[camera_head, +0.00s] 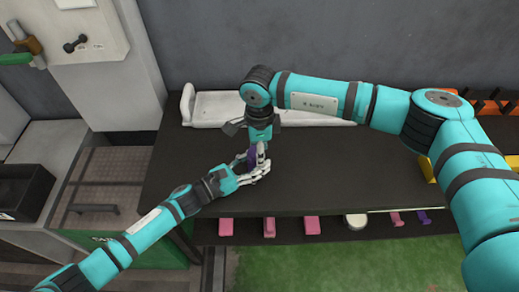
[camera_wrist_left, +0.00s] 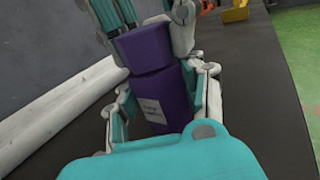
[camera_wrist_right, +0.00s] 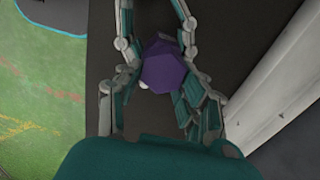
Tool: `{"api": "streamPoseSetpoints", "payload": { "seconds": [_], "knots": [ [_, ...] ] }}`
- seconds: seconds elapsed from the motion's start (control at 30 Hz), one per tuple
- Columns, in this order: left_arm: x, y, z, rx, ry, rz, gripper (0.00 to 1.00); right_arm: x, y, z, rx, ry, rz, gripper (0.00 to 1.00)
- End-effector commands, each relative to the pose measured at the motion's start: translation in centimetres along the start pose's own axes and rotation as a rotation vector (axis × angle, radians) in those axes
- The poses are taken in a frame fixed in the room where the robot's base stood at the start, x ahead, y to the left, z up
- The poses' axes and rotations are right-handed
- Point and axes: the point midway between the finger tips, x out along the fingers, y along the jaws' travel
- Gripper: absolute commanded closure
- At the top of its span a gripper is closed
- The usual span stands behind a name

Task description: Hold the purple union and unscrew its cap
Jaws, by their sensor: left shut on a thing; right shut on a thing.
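The purple union (camera_head: 252,157) is upright above the dark table, mostly hidden by fingers in the head view. In the left wrist view its labelled body (camera_wrist_left: 160,100) sits between the fingers of my left gripper (camera_head: 254,168), which is shut on it from the side. The cap (camera_wrist_left: 143,47) is the wider purple part on top of the body. My right gripper (camera_wrist_right: 160,75) comes down from above and is shut around the cap, whose faceted purple top (camera_wrist_right: 168,68) shows in the right wrist view. Whether thread shows between cap and body, I cannot tell.
A white tray-like piece (camera_head: 210,107) lies along the back of the dark table (camera_head: 340,175). Several pink pieces (camera_head: 269,226) and a white round thing (camera_head: 356,221) are at the front, below the table edge. Yellow and orange holders stand at the right. The table's middle right is clear.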

Motion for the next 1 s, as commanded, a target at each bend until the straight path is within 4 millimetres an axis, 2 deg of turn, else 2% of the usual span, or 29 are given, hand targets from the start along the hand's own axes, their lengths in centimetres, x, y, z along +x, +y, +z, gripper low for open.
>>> {"api": "streamPoseSetpoints", "payload": {
  "seconds": [0.03, 0.1, 0.13, 0.27, 0.4, 0.53, 0.9, 1.0],
  "knots": [
    [-0.01, 0.0, -0.03, 0.0, 0.001, 0.0, 1.0, -0.01, -0.01, 0.0, 0.0, 0.0, 0.0, 0.9],
    [-0.01, 0.0, -0.03, 0.0, 0.001, 0.0, 1.0, -0.02, -0.01, 0.01, 0.0, 0.0, 0.0, 0.99],
    [-0.01, 0.0, -0.03, 0.0, 0.001, 0.0, 1.0, -0.02, -0.02, 0.01, -0.003, 0.0, 0.0, 1.0],
    [-0.01, 0.0, -0.03, 0.0, 0.001, 0.0, 1.0, -0.05, -0.15, 0.04, -0.108, 0.0, -0.002, 1.0],
    [-0.01, -0.01, -0.03, 0.0, 0.001, 0.0, 1.0, -0.04, -0.37, 0.15, -0.332, -0.001, -0.001, 1.0],
    [-0.01, -0.01, -0.03, 0.0, 0.001, 0.0, 1.0, -0.02, -0.49, 0.19, -0.481, -0.001, 0.0, 1.0],
    [0.0, -0.02, -0.03, 0.0, 0.0, 0.0, 1.0, -0.01, -0.53, 0.19, -0.535, -0.001, 0.0, 1.0],
    [0.0, -0.02, -0.03, 0.0, 0.001, 0.0, 1.0, -0.03, -0.61, 0.26, -0.621, 0.0, -0.001, 1.0]
  ]
}}
